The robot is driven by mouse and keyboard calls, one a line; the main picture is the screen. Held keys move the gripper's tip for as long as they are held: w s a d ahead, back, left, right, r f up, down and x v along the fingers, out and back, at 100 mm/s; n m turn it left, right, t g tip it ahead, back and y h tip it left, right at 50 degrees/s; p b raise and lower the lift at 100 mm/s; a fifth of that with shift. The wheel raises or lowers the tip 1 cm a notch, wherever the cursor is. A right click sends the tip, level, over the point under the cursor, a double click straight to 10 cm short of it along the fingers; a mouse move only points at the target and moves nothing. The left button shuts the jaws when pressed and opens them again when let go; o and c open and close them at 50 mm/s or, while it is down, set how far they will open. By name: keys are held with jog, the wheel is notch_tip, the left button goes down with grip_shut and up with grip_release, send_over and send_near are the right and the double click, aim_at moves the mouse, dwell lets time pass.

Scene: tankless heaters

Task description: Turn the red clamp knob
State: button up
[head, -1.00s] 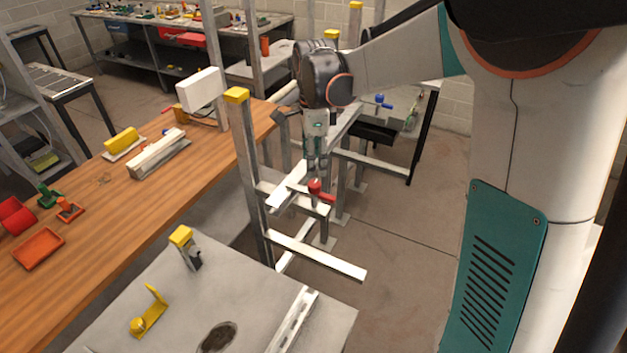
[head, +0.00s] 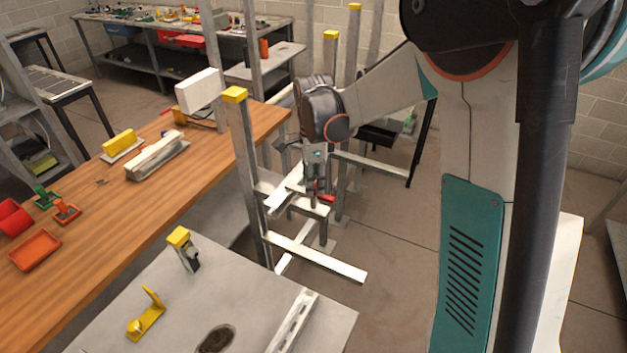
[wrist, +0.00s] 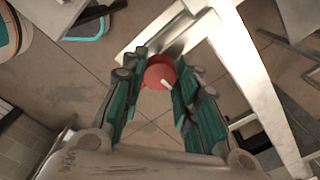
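The red clamp knob (wrist: 158,74) shows in the wrist view between the two fingertips of my gripper (wrist: 161,68). The green-padded fingers stand apart, one on each side of it. Whether either pad touches the knob is not clear. In the head view my gripper (head: 318,183) points down over the red knob (head: 327,198), hiding part of it. The knob sits on a pale metal frame (head: 303,205) beyond the wooden bench.
A yellow-capped post (head: 245,165) stands just left of my gripper. The wooden bench (head: 90,250) and a grey table (head: 250,300) are on the left and in front. A pale bar (head: 320,258) runs low below the gripper. Open floor (head: 395,240) is to the right.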

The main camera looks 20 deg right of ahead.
jog(key=shift+c, duration=0.7)
